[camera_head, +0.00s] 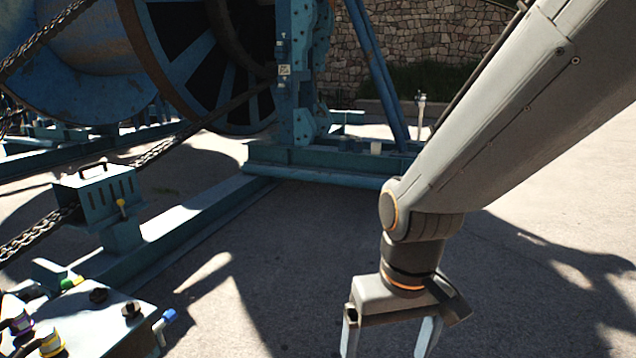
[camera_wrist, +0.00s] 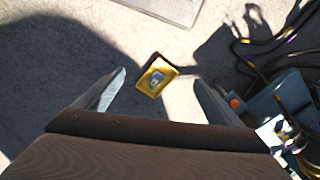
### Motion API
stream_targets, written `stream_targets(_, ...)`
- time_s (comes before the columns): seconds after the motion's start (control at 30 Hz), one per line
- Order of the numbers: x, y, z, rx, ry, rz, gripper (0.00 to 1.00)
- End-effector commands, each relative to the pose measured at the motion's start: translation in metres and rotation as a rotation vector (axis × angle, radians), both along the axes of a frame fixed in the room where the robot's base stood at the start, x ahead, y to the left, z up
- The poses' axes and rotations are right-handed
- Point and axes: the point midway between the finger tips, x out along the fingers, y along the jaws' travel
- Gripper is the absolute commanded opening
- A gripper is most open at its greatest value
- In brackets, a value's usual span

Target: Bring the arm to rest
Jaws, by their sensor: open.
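My gripper (camera_head: 393,340) hangs at the end of my grey arm at the lower right of the head view, pointing down over the pavement. Its two fingers are apart with nothing between them. In the wrist view my gripper (camera_wrist: 160,88) also shows open, with a finger at each side. A small yellow block with a grey centre (camera_wrist: 156,76) lies on the ground beyond the fingertips, apart from them. The block does not show in the head view.
A large blue cable reel (camera_head: 190,50) on a blue frame (camera_head: 330,165) stands at the back left. A control box (camera_head: 95,320) with coloured knobs is at the lower left. A blue-green box (camera_head: 98,195) and chains are on the left. Pavement at right is open. Cables (camera_wrist: 275,45) lie at right.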

Motion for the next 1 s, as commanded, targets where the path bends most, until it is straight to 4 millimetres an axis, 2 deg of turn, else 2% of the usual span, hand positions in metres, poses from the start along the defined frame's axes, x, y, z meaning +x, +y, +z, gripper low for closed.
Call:
stream_targets(0.03, -0.003, -0.008, 0.018, -0.005, 0.003, -0.022, 0.89)
stream_targets(0.3, -0.011, -0.048, 0.067, -0.025, 0.016, -0.12, 0.89)
stream_targets(0.5, -0.019, -0.073, 0.096, -0.037, 0.024, -0.182, 0.89)
stream_targets(0.7, -0.023, -0.085, 0.107, -0.042, 0.028, -0.211, 0.89)
stream_targets(0.97, -0.022, -0.087, 0.107, -0.043, 0.028, -0.214, 0.89)
stream_targets(1.0, -0.022, -0.087, 0.107, -0.043, 0.028, -0.214, 0.82)
